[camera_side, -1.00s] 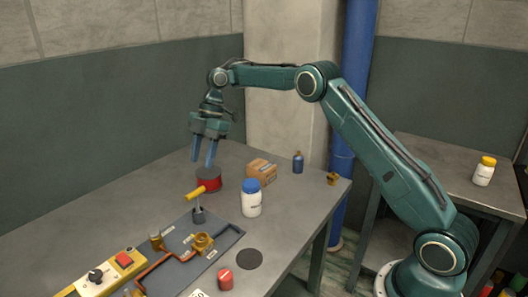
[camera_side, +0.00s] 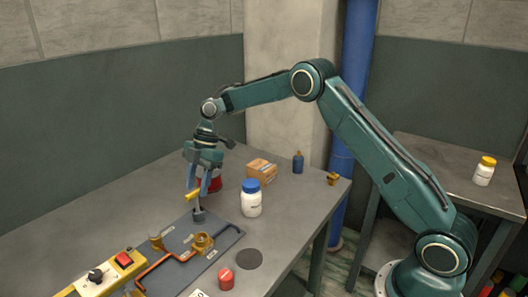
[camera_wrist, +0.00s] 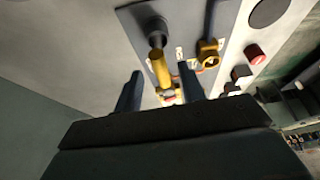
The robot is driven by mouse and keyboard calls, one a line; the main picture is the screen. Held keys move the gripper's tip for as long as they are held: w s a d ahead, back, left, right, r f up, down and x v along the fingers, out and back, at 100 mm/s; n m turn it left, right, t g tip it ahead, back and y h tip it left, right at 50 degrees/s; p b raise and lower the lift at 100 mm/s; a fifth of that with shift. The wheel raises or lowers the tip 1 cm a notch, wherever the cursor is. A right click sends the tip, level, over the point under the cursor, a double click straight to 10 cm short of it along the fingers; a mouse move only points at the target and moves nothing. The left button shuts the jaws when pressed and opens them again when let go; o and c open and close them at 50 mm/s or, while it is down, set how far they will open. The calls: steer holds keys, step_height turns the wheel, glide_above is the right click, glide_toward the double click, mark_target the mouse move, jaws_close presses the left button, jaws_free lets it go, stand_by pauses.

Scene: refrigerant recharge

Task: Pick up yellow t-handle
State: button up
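The yellow T-handle (camera_side: 192,196) is a short bar on a grey stem, standing in a dark round socket (camera_side: 199,215) on the grey board (camera_side: 228,236). My gripper (camera_side: 198,189) points down right above the T-handle, with its fingers apart. In the wrist view the T-handle (camera_wrist: 162,70) shows between the two fingers of my gripper (camera_wrist: 160,82), with a gap on each side. The view does not show clearly how far down the fingers reach along it.
A red spool (camera_side: 212,183) sits just behind my gripper. A blue-lidded white jar (camera_side: 251,203) stands to the right. The table's left side is clear.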

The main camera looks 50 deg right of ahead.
mark_target(195, 196)
steer(key=shift+f, duration=0.2)
steer(key=shift+x, duration=2.6)
steer(key=shift+a, duration=0.1)
jaws_close()
